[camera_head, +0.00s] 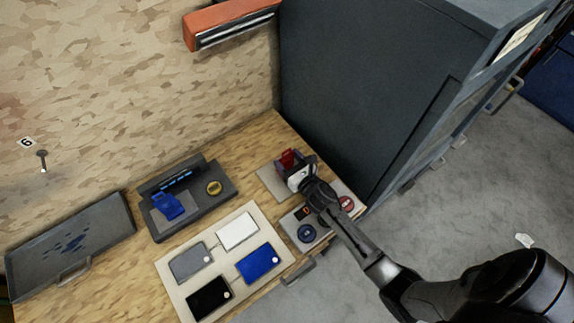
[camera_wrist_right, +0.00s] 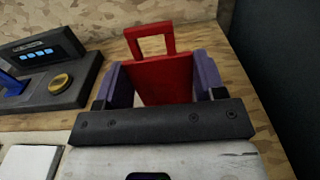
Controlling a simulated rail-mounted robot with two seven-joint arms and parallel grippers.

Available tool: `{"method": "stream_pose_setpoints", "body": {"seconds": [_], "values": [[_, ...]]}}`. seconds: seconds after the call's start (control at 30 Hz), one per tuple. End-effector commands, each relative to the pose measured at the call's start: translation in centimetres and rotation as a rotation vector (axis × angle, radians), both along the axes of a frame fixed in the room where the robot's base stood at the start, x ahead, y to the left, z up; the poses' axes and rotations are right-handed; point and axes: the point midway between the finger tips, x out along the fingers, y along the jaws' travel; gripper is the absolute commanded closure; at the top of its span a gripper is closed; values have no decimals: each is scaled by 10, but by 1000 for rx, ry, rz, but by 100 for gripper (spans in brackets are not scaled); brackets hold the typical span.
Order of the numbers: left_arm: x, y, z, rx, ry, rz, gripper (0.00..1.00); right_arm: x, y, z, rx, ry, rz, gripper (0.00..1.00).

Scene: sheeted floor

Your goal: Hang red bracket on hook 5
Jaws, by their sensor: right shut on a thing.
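The red bracket (camera_head: 288,158) is a flat red plate with a square loop at its top, seen clearly in the right wrist view (camera_wrist_right: 158,75). My right gripper (camera_head: 296,167) is shut on it, with a purple finger on each side of the plate (camera_wrist_right: 165,82). The bracket is upright over the pale board at the table's right end. Whether its lower edge touches the board is hidden. A hook (camera_head: 42,158) with a label reading 6 is on the wall at far left. Hook 5 is not in view. My left gripper is not in view.
A dark console (camera_head: 222,170) with a blue bracket (camera_head: 167,205) and yellow button stands left of my gripper. A board (camera_head: 215,249) with several coloured plates lies in front. A grey cabinet (camera_head: 345,80) rises close on the right. An orange fixture (camera_head: 230,18) juts from the wall.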

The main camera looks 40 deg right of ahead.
Motion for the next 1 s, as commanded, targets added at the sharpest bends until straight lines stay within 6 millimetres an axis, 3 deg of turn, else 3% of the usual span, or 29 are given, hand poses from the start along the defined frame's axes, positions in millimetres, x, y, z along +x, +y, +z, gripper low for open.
{"method": "stream_pose_setpoints", "body": {"seconds": [0.6, 1.0], "values": [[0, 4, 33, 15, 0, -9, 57, 0, 0, 38, -1, -2, 1, 65], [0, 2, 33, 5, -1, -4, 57, 0, 0, 39, 0, -2, 1, 65]]}}
